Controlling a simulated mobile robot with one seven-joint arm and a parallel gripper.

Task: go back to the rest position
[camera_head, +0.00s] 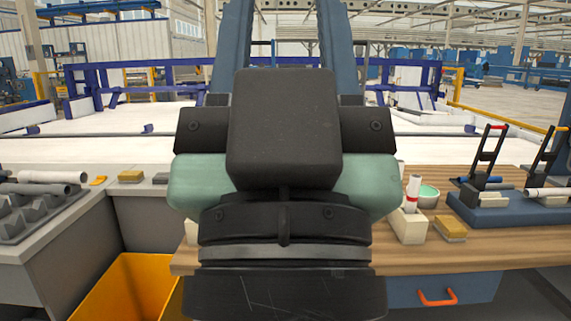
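The end of my arm fills the middle of the view, close to the camera. It shows a dark block, pale green side parts and a dark round joint with a silver band. No fingertips can be made out, so I cannot tell whether my gripper is open or shut. No held object is visible. Two blue-grey uprights rise behind the dark block and leave the top of the picture; I cannot tell what they belong to.
Grey pipes (36,189) lie on a dark rack (22,224) at left. A yellow bin (128,288) stands below. At right are a white holder (408,227), a sponge-like block (450,229), a green-topped tub (428,195) and a blue base (510,211) with black uprights.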

